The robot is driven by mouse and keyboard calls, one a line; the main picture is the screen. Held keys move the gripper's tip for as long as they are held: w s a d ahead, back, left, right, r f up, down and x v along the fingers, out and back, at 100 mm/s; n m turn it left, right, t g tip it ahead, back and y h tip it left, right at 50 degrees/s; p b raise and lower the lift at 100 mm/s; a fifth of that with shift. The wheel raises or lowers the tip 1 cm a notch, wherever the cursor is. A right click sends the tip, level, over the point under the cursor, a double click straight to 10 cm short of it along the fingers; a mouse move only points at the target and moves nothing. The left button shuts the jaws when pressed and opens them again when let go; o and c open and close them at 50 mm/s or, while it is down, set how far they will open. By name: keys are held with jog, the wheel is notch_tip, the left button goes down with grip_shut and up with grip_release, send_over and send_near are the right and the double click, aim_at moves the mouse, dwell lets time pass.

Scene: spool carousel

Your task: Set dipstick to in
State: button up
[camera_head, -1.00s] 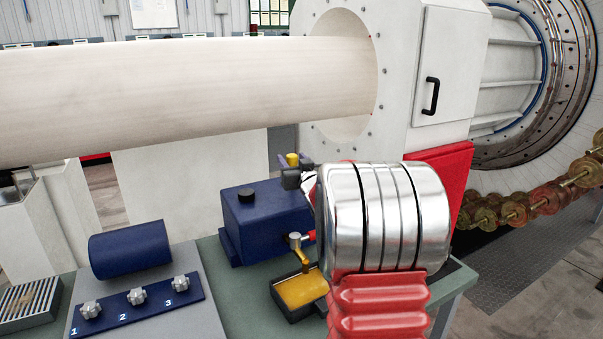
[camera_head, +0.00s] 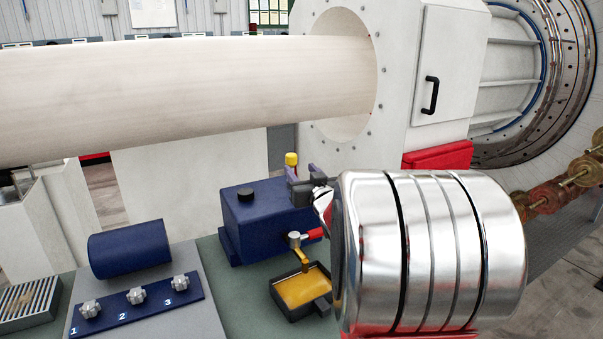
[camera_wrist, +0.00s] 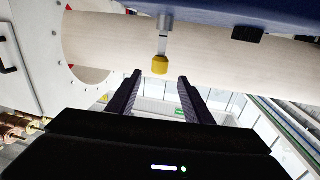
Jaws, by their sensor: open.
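The dipstick shows as a yellow knob (camera_head: 291,159) at the back right of the blue box (camera_head: 262,215). In the wrist view, the yellow knob (camera_wrist: 160,65) sits on a flat metal stem. A length of stem shows between the knob and a grey collar at the blue box (camera_wrist: 230,10). My gripper (camera_wrist: 160,77) is open, its two dark fingers apart. The knob appears between and just beyond the fingertips in that view, not gripped. In the head view, my gripper (camera_head: 304,184) is just right of and below the knob; my arm hides part of the box's right side.
A tap with a red handle (camera_head: 315,235) and yellow spout stands over a drip tray (camera_head: 300,289) close by. A panel with several knobs (camera_head: 136,297) and a blue cylinder (camera_head: 130,249) are left. A large pale tube (camera_head: 180,90) runs behind and above.

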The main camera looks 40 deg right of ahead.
jog(key=shift+a, duration=0.1)
jog(key=shift+a, duration=0.3)
jog(key=s+a+f+n+g+y, duration=0.1)
jog(key=s+a+g, duration=0.25)
jog(key=a, duration=0.55)
jog(key=s+a+f+g+y, duration=0.15)
jog(key=s+a, duration=0.25)
jog(key=a, duration=0.5)
jog(key=s+a+f+n+g+y, duration=0.1)
jog(key=s+a+f+g+y, duration=0.1)
jog(key=s+a, duration=0.7)
jog(key=s+a+f+n+g+y, duration=0.2)
jog(key=s+a+f+g, duration=0.2)
jog(key=s+a, duration=0.5)
notch_tip(320, 180, down, 3)
jog(key=s, duration=0.3)
jog(key=shift+n, duration=0.3)
jog(key=shift+r, duration=0.1)
jog(key=shift+c, duration=0.5)
